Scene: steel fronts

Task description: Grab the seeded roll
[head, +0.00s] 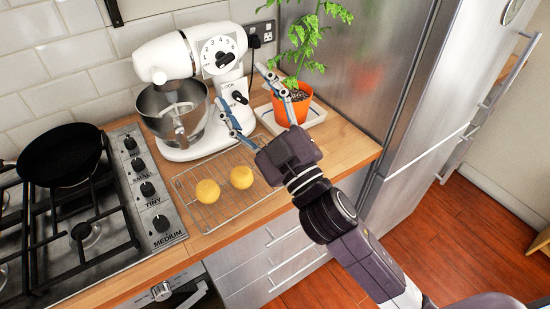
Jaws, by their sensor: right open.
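Two round golden rolls sit side by side on a wire rack (222,212) on the wooden counter. One is the left roll (207,191), the other the right roll (241,177). At this size I cannot tell whether either has seeds. My right gripper (243,86) is open and empty, its two fingers spread and pointing up-left in front of the mixer and plant pot. Its fingertips are beyond the rolls, and its body is just right of the right roll. My left gripper is not in view.
A white stand mixer (158,57) with a steel bowl stands behind the rack. An orange plant pot (298,104) on a white tray is at the back right, beside the steel fridge (365,60). A gas hob with a black pan (62,155) is at the left.

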